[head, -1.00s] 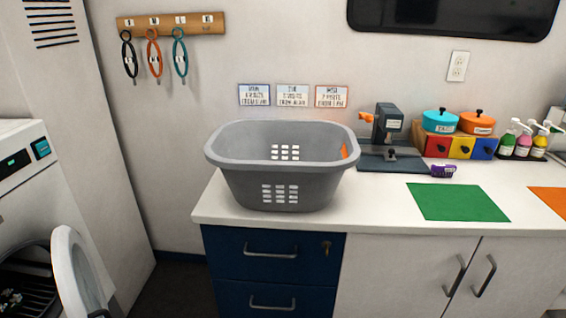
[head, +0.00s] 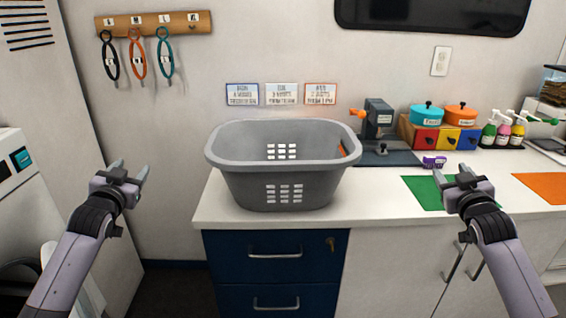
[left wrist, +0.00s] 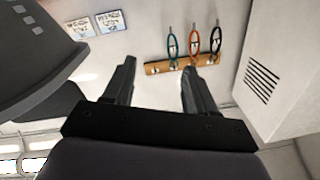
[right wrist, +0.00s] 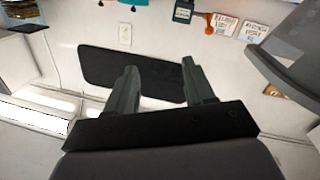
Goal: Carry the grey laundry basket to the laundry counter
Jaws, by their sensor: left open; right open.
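The grey laundry basket (head: 285,185) stands upright on the left end of the white counter (head: 380,212). Part of it shows at the upper left of the left wrist view (left wrist: 35,50) and at the right of the right wrist view (right wrist: 295,75). Something orange shows inside its right end. My left gripper (head: 131,170) is open and empty, left of the basket and apart from it. My right gripper (head: 456,176) is open and empty, right of the basket, over the green mat (head: 422,190).
A dark clamp-like device (head: 378,130) stands just right of the basket, with a small purple box (head: 434,162) near it. Coloured drawers (head: 425,138), pots and bottles line the back. Hanging loops (head: 137,58) are on the wall at left. A white machine (head: 20,200) stands at far left.

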